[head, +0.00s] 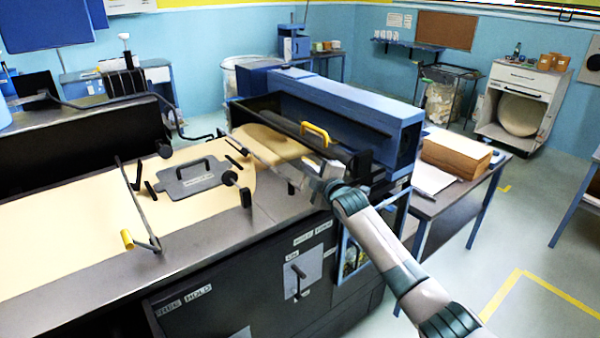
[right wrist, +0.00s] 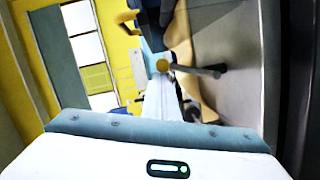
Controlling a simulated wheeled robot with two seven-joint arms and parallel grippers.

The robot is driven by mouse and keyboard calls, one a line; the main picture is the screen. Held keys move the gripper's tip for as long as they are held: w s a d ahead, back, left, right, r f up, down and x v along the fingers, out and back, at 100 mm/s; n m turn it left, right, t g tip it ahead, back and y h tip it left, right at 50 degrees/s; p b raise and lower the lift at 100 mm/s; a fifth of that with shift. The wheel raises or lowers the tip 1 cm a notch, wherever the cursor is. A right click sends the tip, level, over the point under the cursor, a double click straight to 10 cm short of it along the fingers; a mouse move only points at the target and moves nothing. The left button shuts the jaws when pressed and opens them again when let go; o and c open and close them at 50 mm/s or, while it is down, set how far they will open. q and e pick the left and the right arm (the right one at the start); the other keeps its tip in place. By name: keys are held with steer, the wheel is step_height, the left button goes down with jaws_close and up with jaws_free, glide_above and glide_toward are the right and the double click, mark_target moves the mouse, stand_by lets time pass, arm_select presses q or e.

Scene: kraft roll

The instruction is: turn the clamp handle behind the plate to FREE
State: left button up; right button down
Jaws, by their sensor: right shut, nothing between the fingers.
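The dark grey plate (head: 192,182) with a black bow handle lies on the tan sheet. The FREE HOLD label (head: 184,300) is on the front panel below that lever. My right gripper (head: 289,173) is shut and empty, to the right of the plate and well away from this lever. My left gripper is out of view.
Black knobs (head: 230,178) stand right of the plate. A yellow bow handle (head: 316,133) sits on the machine beyond my right gripper. A small black handle (head: 298,273) is on the front panel. A side table (head: 450,205) holds a brown box (head: 456,152).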

steer(key=shift+w+d+f+m+b, duration=0.2)
steer(key=shift+w+d+m+b, duration=0.25)
steer(key=shift+d+m, duration=0.45)
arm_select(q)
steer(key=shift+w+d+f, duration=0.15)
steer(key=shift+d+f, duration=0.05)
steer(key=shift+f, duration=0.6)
arm_select(e)
steer(key=shift+w+d+f+m+g, duration=0.15)
steer(key=shift+w+d+m+g, duration=0.3)
steer(key=shift+m, duration=0.25)
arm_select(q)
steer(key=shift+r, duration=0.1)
arm_select(e)
steer(key=shift+s+a, duration=0.1)
steer(key=shift+a, duration=0.05)
